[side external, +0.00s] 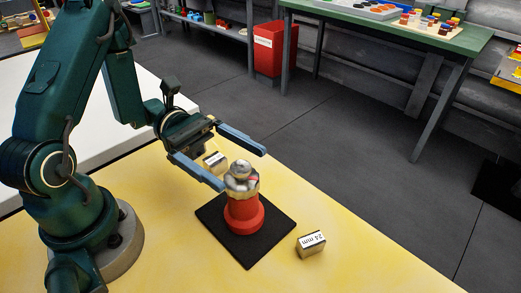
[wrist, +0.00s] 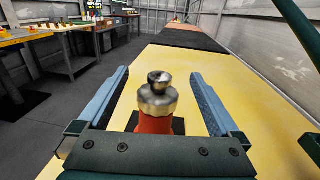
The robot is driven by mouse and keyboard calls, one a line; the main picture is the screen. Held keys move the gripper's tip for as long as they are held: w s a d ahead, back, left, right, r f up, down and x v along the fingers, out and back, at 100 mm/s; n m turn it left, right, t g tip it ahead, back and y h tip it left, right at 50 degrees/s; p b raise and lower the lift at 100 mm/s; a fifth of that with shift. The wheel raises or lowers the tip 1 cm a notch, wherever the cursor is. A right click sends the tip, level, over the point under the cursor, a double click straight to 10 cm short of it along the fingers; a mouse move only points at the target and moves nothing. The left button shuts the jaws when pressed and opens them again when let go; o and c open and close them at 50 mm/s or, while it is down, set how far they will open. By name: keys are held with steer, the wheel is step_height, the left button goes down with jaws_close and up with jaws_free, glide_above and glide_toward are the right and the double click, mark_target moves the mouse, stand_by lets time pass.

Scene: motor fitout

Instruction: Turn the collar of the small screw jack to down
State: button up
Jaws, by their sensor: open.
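The small screw jack has a red body (side external: 243,213) and stands upright on a black mat (side external: 274,238) on the yellow table. Its metallic collar and rounded top (side external: 241,182) sit on the red body. My gripper (side external: 245,166) is open, with its two blue fingers spread wide at about the height of the jack's top. In the wrist view the collar (wrist: 157,100) shows between the two fingers, with a gap on each side. The fingers do not appear to touch it. The collar's turn position cannot be read clearly.
Another labelled block (side external: 215,162) lies behind the jack, close to my gripper. The yellow table (side external: 350,268) is otherwise clear nearby. A green bench (side external: 400,28) and a red bin (side external: 274,48) stand farther back.

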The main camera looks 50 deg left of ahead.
mark_target(251, 193)
step_height(251, 193, up, 2)
steer(key=shift+r, duration=0.1)
steer(key=m+g, duration=0.2)
steer(key=g, duration=0.1)
steer(key=m+g, duration=0.1)
steer(key=g, duration=0.1)
steer(key=shift+w, duration=0.35)
steer(key=shift+m+g, duration=0.3)
step_height(251, 193, down, 5)
steer(key=shift+r, duration=0.1)
steer(key=shift+d+f, duration=0.2)
steer(key=shift+f, duration=0.05)
steer(key=shift+s+d, duration=0.25)
steer(key=shift+d, duration=0.95)
steer(key=shift+s+d, duration=0.25)
steer(key=shift+d, duration=0.9)
